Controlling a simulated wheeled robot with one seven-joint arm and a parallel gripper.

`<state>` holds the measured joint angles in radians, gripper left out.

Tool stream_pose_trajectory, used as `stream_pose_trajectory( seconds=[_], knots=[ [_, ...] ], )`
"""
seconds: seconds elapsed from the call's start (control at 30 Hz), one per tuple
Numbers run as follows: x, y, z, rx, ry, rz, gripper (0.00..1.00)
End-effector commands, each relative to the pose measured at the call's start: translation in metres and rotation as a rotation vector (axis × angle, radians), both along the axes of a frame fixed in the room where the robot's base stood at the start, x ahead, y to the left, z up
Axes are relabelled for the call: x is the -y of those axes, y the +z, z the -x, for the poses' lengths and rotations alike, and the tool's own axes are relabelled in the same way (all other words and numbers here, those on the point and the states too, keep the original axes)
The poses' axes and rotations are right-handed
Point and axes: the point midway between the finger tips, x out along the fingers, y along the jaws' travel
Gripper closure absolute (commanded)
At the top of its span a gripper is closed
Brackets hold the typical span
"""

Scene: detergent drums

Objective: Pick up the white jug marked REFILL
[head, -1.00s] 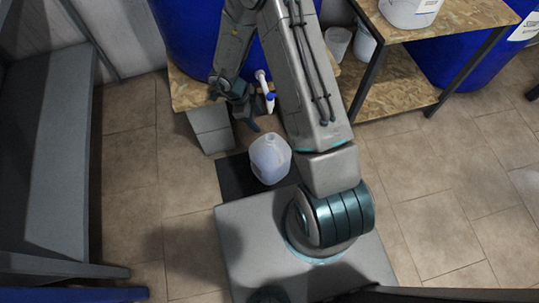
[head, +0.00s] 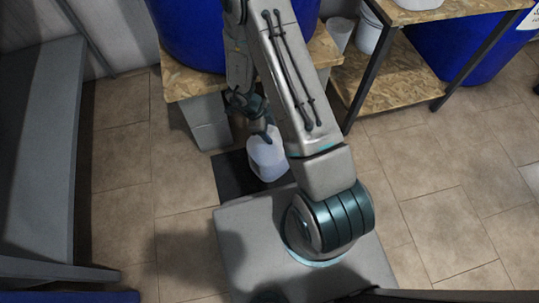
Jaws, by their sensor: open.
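A translucent white jug (head: 266,160) stands on a dark mat (head: 232,178) on the floor, just in front of my base. No REFILL marking can be read on it from this view. My gripper (head: 262,128) is open, just above and behind the jug's top. Its fingers overlap the jug's upper part in the picture, and I cannot tell whether they touch it. The jug's handle and top are partly hidden by my gripper and arm.
A blue drum (head: 190,35) stands on a wooden-topped stand (head: 183,88) behind the jug. A shelf unit (head: 395,85) with white containers and another blue drum (head: 450,55) are at the right. A grey bench (head: 40,150) is at the left. Tiled floor is clear at the right.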

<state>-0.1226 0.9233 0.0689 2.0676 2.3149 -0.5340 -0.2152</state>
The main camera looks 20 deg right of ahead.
Motion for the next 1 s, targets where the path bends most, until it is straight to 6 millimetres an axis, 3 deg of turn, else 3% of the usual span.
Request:
stream_pose_trajectory(
  seconds=[0.33,0.53,1.0],
  knots=[
    [0.0019,-0.0057,0.0008,0.001,0.001,-0.001,0.43],
    [0.0019,-0.0056,0.0009,0.001,0.001,-0.001,0.98],
    [0.0018,-0.0058,0.0013,0.0,0.001,-0.001,1.0]
  ],
)
